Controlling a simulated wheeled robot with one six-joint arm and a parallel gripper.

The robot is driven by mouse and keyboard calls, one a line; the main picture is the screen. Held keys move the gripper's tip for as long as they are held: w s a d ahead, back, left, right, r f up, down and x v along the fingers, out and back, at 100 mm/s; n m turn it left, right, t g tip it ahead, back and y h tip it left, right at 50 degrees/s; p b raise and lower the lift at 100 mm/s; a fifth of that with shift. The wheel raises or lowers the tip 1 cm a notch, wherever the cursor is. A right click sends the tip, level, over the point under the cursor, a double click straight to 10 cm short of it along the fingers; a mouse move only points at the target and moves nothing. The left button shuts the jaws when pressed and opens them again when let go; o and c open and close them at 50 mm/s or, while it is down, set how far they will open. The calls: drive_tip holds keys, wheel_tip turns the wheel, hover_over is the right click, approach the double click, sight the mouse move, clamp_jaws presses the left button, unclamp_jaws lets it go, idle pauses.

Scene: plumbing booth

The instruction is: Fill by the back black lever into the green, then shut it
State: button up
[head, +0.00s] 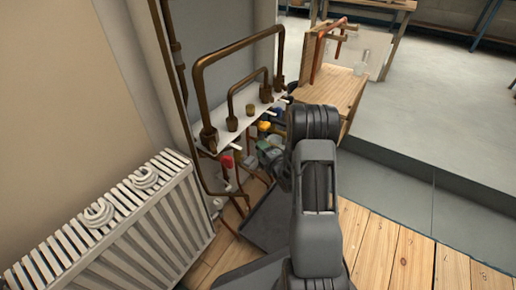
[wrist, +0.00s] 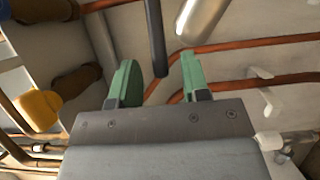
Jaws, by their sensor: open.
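My gripper (wrist: 158,82) shows in the wrist view with two green fingers, apart, with nothing gripped between them. A dark straight bar (wrist: 155,35) lies beyond the gap between the fingertips; I cannot tell if it is the back black lever. A rounded green shape (wrist: 132,85) is against the left finger; I cannot tell if it is part of it. In the head view my arm hides the gripper and part of the valve area. Small green-grey parts (head: 250,160) show low beside the arm. No green container can be made out for certain.
Copper pipes (head: 235,50) stand on a white shelf (head: 240,128) with pale levers. A red knob (head: 227,162) and yellow part (head: 264,126) sit below. A radiator (head: 120,230) is left, a dark tray (head: 262,222) on the floor. A metal cylinder (wrist: 200,20) is near the fingertips.

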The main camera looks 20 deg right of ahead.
sight(260, 139)
drive_tip(key=shift+w+a+b, duration=0.2)
drive_tip(key=shift+w+b, duration=0.1)
drive_tip(key=shift+w, duration=1.2)
clamp_jaws()
